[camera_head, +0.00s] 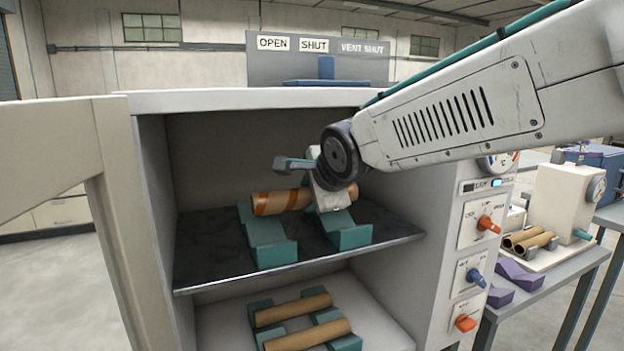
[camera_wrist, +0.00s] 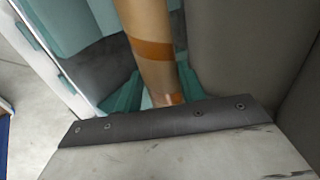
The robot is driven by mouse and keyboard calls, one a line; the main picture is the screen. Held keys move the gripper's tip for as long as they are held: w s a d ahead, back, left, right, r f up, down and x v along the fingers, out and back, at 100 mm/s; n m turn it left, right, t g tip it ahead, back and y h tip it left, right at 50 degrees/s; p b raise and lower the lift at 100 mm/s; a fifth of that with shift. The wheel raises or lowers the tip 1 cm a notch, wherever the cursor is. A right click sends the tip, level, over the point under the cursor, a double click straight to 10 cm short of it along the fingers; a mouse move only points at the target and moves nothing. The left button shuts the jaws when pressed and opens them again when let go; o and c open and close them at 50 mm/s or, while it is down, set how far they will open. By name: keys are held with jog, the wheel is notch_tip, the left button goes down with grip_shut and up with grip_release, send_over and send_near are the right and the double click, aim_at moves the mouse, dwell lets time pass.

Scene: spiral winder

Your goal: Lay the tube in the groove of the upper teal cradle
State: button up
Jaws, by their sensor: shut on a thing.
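A brown cardboard tube with orange bands (camera_head: 275,202) lies level at the upper teal cradle (camera_head: 268,245), which is two notched teal blocks on the dark upper shelf. In the wrist view the tube (camera_wrist: 150,45) runs up from the gripper's dark plate (camera_wrist: 170,123), with teal cradle parts on both sides.
The cabinet's open door (camera_head: 130,210) stands at the left. On the lower shelf, two brown tubes (camera_head: 293,309) lie on teal blocks. The control panel (camera_head: 480,220) with knobs is at the right. A side bench holds more tubes (camera_head: 530,240) and purple blocks (camera_head: 518,275).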

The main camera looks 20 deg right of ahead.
jog(key=shift+f, duration=2.6)
jog(key=o, duration=1.1)
jog(key=shift+c, duration=0.2)
jog(key=v, duration=0.8)
jog(key=shift+r, duration=0.1)
